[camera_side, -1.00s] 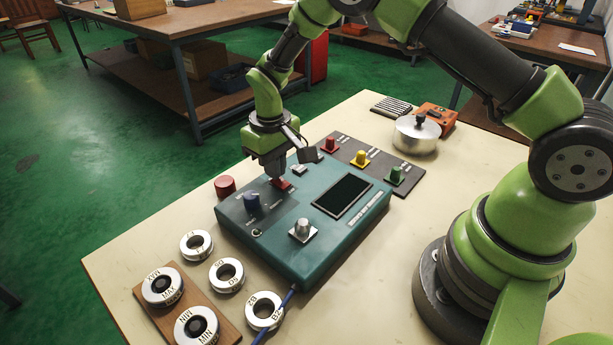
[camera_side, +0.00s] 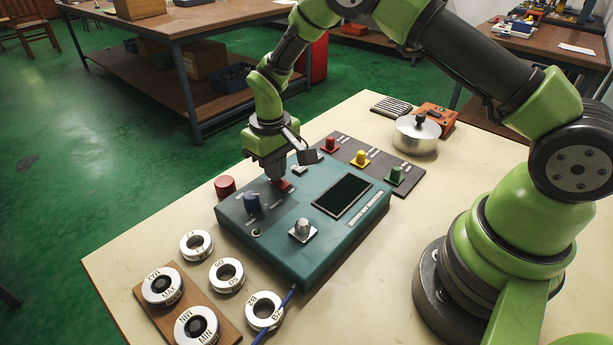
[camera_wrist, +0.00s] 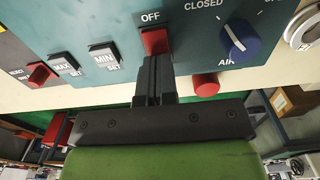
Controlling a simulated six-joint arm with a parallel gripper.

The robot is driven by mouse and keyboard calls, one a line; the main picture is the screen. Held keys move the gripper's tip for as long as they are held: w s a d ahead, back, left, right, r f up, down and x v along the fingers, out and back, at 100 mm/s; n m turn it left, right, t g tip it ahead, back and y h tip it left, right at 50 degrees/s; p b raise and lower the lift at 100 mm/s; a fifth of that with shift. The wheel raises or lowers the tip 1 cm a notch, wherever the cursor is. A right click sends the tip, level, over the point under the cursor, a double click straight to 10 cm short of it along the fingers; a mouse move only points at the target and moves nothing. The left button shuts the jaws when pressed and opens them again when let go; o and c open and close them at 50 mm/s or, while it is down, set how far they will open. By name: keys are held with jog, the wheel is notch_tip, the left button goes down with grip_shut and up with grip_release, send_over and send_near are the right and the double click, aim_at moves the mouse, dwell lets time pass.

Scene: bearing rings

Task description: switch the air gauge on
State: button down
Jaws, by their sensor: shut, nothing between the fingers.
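The air gauge is a teal box (camera_side: 268,262) with a dark, blank screen (camera_side: 343,195). Its red switch (camera_wrist: 155,41) sits under the word OFF in the wrist view; in the side view the red switch (camera_side: 287,185) is partly hidden by my gripper. My gripper (camera_side: 276,178) is shut and empty, pointing down at the switch. In the wrist view its fingertips (camera_wrist: 154,60) are at the switch's lower edge; I cannot tell whether they touch. A blue AIR knob (camera_wrist: 240,40) points toward CLOSED; it also shows in the side view (camera_side: 252,201).
MAX SET (camera_wrist: 65,64) and MIN SET (camera_wrist: 104,57) buttons lie beside the switch. Several bearing rings (camera_side: 227,275) and a wooden ring holder (camera_side: 222,325) lie in front. A red cylinder (camera_side: 225,187) stands left; a lidded metal pot (camera_side: 416,135) stands behind.

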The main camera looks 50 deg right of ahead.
jog(key=shift+r, duration=3.25)
jog(key=shift+r, duration=0.15)
notch_tip(320, 180, up, 7)
jog(key=t, duration=0.1)
send_over(284, 183)
jog(key=s+r+m+t+y, duration=0.1)
jog(key=s+r+m+t, duration=0.1)
jog(key=s+r, duration=0.5)
jog(key=s+r+m+t+y, duration=0.1)
jog(key=s+r+t, duration=0.3)
jog(key=s, duration=1)
jog(key=shift+s+d+r+m, duration=0.3)
jog(key=shift+r+m, duration=0.2)
jog(key=shift+r, duration=0.2)
